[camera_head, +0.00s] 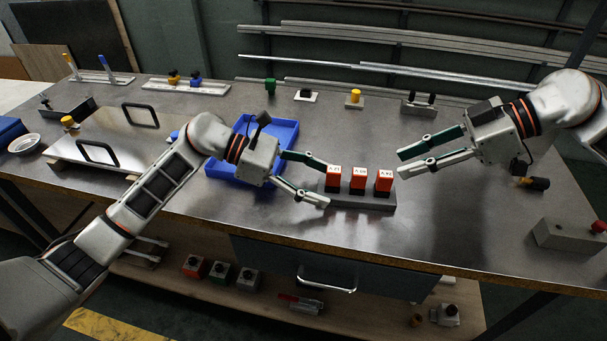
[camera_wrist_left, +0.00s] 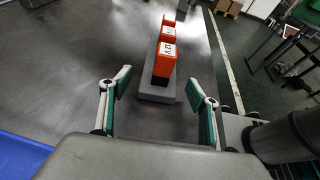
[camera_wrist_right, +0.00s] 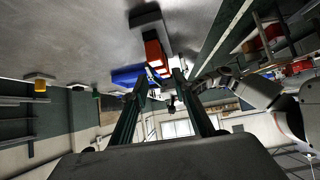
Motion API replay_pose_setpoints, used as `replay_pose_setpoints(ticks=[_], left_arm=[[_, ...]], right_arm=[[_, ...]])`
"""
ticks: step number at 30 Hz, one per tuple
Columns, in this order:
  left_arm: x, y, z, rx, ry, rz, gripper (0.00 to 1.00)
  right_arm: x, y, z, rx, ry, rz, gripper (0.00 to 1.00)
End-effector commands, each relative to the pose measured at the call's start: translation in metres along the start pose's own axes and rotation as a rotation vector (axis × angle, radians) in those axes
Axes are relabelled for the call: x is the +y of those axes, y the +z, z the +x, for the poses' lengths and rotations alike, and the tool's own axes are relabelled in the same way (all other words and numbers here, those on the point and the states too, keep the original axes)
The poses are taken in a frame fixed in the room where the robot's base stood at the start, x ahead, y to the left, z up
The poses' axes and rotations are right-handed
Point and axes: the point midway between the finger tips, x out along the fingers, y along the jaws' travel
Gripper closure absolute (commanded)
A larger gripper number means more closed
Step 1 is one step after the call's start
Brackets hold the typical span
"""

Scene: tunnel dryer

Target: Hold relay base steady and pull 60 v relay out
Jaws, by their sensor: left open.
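Three orange relays, a left one (camera_head: 333,179), a middle one (camera_head: 359,181) and a right one (camera_head: 384,182), stand upright in a row on the grey relay base (camera_head: 350,200). The left wrist view shows the nearest relay (camera_wrist_left: 164,62), whose label seems to read 12 V. The other labels are too small to read surely, so I cannot tell which is 60 V. My left gripper (camera_head: 318,184) is open at the base's left end, its fingers apart around that end. My right gripper (camera_head: 401,163) is open and empty, just right of the right relay and a little above it.
A blue tray (camera_head: 278,133) lies behind my left gripper. A metal plate with black handles (camera_head: 110,140) is at the left. Small fixtures, including a yellow-topped one (camera_head: 354,99), stand along the back. A grey box with a red button (camera_head: 568,235) is at the right. The table's front edge is near the base.

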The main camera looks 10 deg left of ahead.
Motion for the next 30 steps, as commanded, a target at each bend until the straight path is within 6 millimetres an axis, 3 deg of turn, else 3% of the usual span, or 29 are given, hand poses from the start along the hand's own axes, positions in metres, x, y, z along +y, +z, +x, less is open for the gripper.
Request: replay_pose_setpoints(ticks=[12, 18, 20, 21, 26, 30], left_arm=[[0.0, 0.0, 0.009, 0.0, 0.001, -0.001, 0.39], [0.0, 0.0, 0.009, -0.001, 0.0, -0.001, 0.86], [0.0, 0.0, 0.009, -0.001, 0.0, -0.001, 0.86], [0.0, 0.0, 0.009, -0.001, 0.0, -0.001, 0.86], [0.0, 0.0, 0.009, -0.001, 0.0, -0.001, 0.86], [0.0, 0.0, 0.009, -0.001, 0.0, -0.001, 0.86]], right_arm=[[0.0, 0.0, 0.0, 0.0, 0.0, 0.0, 0.72], [0.0, 0.0, 0.0, 0.0, 0.0, 0.0, 0.72], [0.0, 0.0, 0.0, 0.0, 0.0, 0.0, 0.72], [0.0, 0.0, 0.0, 0.0, 0.0, -0.001, 0.62], [0.001, -0.009, 0.004, -0.041, -0.018, -0.018, 0.62], [0.002, -0.027, 0.009, -0.157, -0.05, -0.053, 0.62]])
